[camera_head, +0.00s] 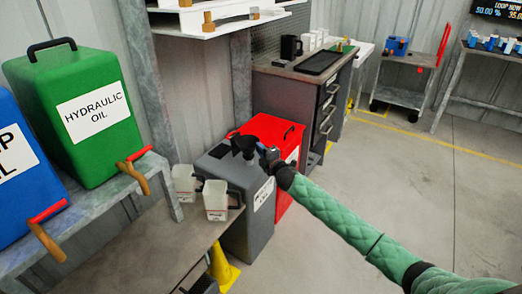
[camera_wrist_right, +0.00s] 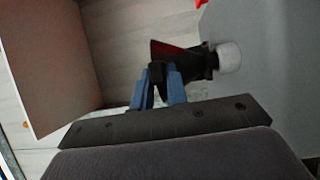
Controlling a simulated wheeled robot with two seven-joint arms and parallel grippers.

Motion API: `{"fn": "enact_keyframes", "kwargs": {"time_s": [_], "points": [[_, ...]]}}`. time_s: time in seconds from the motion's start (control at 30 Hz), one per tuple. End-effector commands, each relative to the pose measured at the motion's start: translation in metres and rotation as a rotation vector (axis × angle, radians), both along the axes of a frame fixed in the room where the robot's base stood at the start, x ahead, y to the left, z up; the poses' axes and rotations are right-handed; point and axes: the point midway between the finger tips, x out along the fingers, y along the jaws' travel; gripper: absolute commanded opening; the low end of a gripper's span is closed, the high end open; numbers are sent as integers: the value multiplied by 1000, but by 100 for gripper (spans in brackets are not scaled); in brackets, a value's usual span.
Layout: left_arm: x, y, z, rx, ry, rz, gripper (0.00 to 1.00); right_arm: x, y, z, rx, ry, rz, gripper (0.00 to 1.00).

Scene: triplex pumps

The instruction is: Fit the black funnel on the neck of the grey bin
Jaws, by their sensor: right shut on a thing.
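The black funnel (camera_head: 244,146) is at the top of the grey bin (camera_head: 236,184) in the head view, with its wide mouth up. My right gripper (camera_head: 266,154) is beside it, on its right. In the right wrist view, the blue fingers of this gripper (camera_wrist_right: 158,88) are shut on the black funnel (camera_wrist_right: 196,62). The funnel's narrow end meets a pale round neck (camera_wrist_right: 229,56) on the grey bin (camera_wrist_right: 275,75). I cannot tell how far the funnel is seated on it. My left gripper is out of view.
A red can (camera_head: 286,150) stands right behind the grey bin. Two white jugs (camera_head: 215,200) stand on the bench to its left. A green hydraulic oil can (camera_head: 75,115) and a blue can (camera_head: 20,165) sit on a rack. Floor at right is clear.

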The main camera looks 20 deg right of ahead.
Motion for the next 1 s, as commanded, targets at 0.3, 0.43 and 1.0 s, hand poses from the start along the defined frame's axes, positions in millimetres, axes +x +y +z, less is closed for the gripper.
{"fn": "enact_keyframes", "kwargs": {"time_s": [0.3,0.43,1.0], "points": [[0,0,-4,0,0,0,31,0,0,-7,0,0,0,0],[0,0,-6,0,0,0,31,0,0,-10,0,0,0,0],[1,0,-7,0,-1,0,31,0,0,-12,0,0,0,40]]}}
